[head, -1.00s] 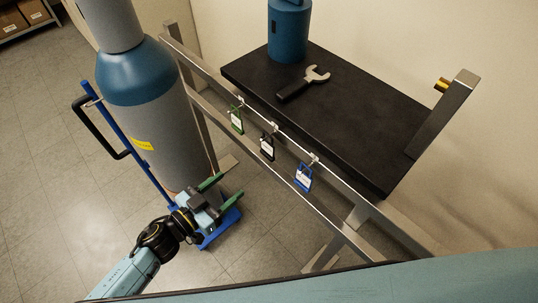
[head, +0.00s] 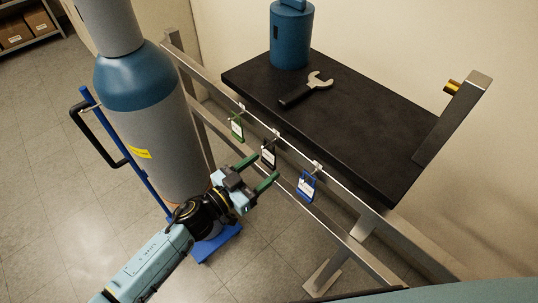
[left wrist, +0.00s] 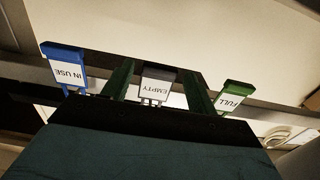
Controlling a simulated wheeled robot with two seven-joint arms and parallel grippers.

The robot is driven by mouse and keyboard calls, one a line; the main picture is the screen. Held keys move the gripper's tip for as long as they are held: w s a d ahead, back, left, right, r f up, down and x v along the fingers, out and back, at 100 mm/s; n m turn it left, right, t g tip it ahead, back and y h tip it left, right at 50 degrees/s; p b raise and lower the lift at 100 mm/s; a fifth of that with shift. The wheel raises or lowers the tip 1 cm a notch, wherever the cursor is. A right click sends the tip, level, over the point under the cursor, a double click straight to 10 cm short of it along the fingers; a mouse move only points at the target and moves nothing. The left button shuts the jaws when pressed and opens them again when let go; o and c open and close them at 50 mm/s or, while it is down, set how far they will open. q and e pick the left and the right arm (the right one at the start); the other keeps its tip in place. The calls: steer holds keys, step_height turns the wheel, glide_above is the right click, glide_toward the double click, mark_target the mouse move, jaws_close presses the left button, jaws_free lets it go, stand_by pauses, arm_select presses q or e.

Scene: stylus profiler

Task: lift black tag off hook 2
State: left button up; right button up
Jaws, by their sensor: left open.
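The black tag (head: 268,155) hangs on the middle hook of the front rail, between a green tag (head: 237,128) and a blue tag (head: 307,187). In the left wrist view the black tag (left wrist: 157,86) reads EMPTY, the blue tag (left wrist: 66,70) IN USE and the green tag (left wrist: 232,97) FULL. My left gripper (head: 262,169) is open, its green fingers pointing at the black tag. In the left wrist view the fingers (left wrist: 158,88) appear on either side of the black tag; contact cannot be told. My right gripper is not in view.
A tall gas cylinder (head: 155,120) on a blue trolley stands left of the rail. The black bench top (head: 350,125) behind the rail holds a wrench (head: 306,89) and a blue canister (head: 291,38). The metal rail (head: 340,188) runs along the bench front.

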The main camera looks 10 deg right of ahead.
arm_select(q)
steer(key=shift+w+d, duration=0.3)
steer(key=shift+d, duration=0.1)
stand_by(0.3)
steer(key=c, duration=1.2)
steer(key=shift+r+p, duration=0.1)
steer(key=shift+p, duration=0.2)
steer(key=shift+r+p, duration=0.4)
steer(key=shift+p, duration=0.1)
